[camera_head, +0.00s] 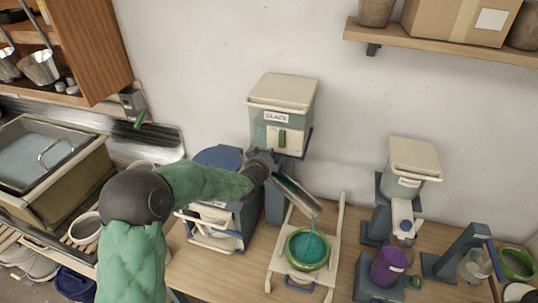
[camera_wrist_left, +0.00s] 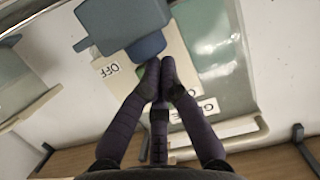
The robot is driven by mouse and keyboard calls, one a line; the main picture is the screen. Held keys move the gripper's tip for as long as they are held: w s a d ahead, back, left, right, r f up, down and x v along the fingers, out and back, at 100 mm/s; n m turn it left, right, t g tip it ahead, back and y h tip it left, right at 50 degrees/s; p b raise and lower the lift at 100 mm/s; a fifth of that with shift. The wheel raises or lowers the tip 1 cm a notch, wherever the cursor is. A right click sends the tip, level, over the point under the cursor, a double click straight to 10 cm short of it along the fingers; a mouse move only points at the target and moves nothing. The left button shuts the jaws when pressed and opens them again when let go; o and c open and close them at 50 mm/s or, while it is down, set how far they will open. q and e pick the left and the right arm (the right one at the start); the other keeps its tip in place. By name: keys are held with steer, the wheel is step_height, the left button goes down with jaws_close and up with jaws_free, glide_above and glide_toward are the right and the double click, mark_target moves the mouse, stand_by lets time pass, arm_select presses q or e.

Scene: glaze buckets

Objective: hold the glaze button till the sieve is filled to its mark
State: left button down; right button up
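The glaze dispenser (camera_head: 270,105) stands against the wall with a "GLAZE" label and a green button (camera_head: 282,138) on its front. My left gripper (camera_head: 265,160) is just below the button. In the left wrist view its fingertips (camera_wrist_left: 160,75) are together, with nothing seen between them, at a blue round part (camera_wrist_left: 147,47) beside an "OFF" label. I cannot tell whether they touch it. My right gripper is out of view.
A cream stand (camera_head: 278,262) carries the sieve. A purple bucket (camera_head: 388,266) and a second dispenser (camera_head: 410,170) stand to the right. A blue-lidded bin (camera_head: 217,158) is behind my left forearm, and a sink (camera_head: 45,165) is at the left.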

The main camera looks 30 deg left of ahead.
arm_select(q)
step_height(320, 180, up, 3)
steer(key=shift+w+a+f, duration=0.1)
steer(key=shift+f, duration=0.05)
steer(key=b+v, duration=0.1)
steer(key=v, duration=0.9)
steer(key=shift+r, duration=0.2)
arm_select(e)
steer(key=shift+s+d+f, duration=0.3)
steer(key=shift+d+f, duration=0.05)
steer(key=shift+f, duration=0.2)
arm_select(q)
steer(key=shift+d, duration=0.2)
